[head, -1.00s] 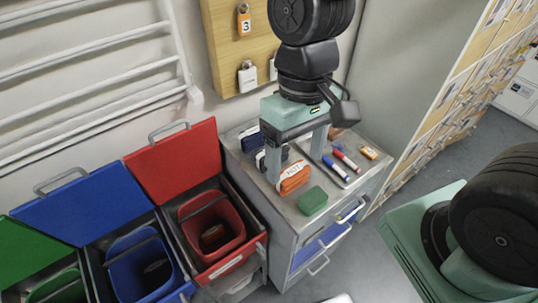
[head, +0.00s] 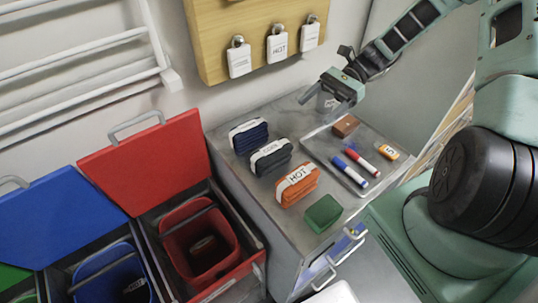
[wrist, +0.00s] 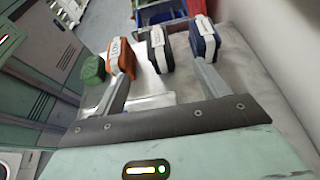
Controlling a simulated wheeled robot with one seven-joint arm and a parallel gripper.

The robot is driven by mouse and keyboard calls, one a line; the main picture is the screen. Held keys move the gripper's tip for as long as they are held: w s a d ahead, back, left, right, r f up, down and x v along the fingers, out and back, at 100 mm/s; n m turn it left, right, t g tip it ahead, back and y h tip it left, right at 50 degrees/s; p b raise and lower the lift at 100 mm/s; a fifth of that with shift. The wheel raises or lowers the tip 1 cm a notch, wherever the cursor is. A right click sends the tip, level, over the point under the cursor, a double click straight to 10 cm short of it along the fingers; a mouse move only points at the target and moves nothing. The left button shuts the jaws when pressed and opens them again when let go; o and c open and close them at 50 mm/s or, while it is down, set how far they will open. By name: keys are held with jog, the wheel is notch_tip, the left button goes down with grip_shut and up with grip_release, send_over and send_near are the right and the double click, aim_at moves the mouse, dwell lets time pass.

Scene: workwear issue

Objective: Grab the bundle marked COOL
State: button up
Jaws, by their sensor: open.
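Three folded bundles stand in a row on the grey cabinet top (head: 240,178). The nearest is orange (head: 298,187), with a white band reading HOT. The middle one is dark grey (head: 271,158) and the farthest is navy (head: 248,137); I cannot read their white bands for certain. In the wrist view the orange (wrist: 121,58), grey (wrist: 158,50) and navy (wrist: 203,38) bundles lie ahead, beyond the fingers. My gripper (head: 321,104) is open and empty, over the back of the cabinet, to the right of the navy bundle and apart from all three.
A green block (head: 323,213) sits at the cabinet's front. A tray (head: 326,150) right of the bundles holds markers, a brown block (head: 345,126) and an orange tag (head: 387,149). Padlocks (head: 277,45) hang on a board behind. Red (head: 200,240) and blue bins stand left.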

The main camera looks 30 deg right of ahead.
aim_at(275, 146)
jog(key=p+x, duration=0.4)
jog(key=x, duration=0.7)
jog(key=shift+s+a, duration=0.1)
jog(key=shift+a, duration=0.1)
jog(key=shift+s+a+f+p, duration=0.15)
jog(key=shift+a+p, duration=0.25)
jog(key=shift+a, duration=0.15)
jog(key=p+x, duration=0.2)
jog(key=x, duration=0.1)
jog(key=shift+s+f, duration=0.1)
jog(key=shift+s, duration=0.05)
jog(key=shift+a+f, duration=0.35)
jog(key=shift+a, duration=0.1)
jog(key=c, duration=1.2)
